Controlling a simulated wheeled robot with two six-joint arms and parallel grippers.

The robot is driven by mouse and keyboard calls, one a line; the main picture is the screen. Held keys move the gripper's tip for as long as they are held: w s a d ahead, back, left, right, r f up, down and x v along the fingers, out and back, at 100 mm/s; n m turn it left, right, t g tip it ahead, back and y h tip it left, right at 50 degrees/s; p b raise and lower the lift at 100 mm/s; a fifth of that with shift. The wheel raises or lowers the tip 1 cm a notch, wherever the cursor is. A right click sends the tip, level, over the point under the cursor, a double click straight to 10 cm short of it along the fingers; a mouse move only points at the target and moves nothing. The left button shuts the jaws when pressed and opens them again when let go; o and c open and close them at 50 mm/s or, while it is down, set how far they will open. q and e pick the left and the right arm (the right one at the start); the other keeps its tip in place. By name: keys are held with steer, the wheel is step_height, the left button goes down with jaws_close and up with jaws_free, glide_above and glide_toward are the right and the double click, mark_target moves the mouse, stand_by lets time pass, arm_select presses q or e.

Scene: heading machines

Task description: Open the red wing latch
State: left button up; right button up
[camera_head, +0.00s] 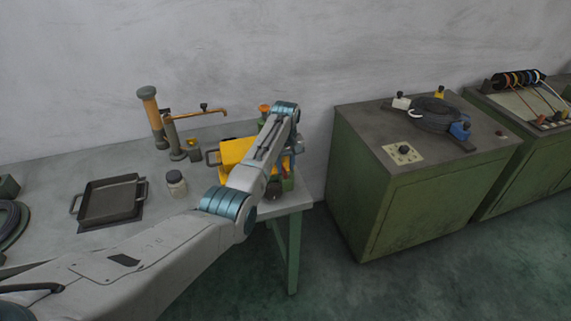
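A yellow-topped case (234,151) with a green lower body stands near the right end of the grey workbench. A small red part (285,169) shows at the case's right side, beside my arm; it looks like the red wing latch, but its position is too small to read. My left arm reaches across the bench from the lower left and covers much of the case. My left gripper (297,147) is bent down behind the arm at the case's right side, mostly hidden. Whether its fingers are open or touch the latch cannot be seen. My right gripper is out of view.
A green cabinet (410,185) stands to the right, across a floor gap. The wall is close behind.

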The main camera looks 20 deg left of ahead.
arm_select(q)
steer(key=shift+f, duration=0.6)
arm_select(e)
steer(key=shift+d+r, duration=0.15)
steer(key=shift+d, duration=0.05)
arm_select(q)
jaws_close()
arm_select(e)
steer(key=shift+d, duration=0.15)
arm_select(q)
steer(key=shift+s, duration=0.1)
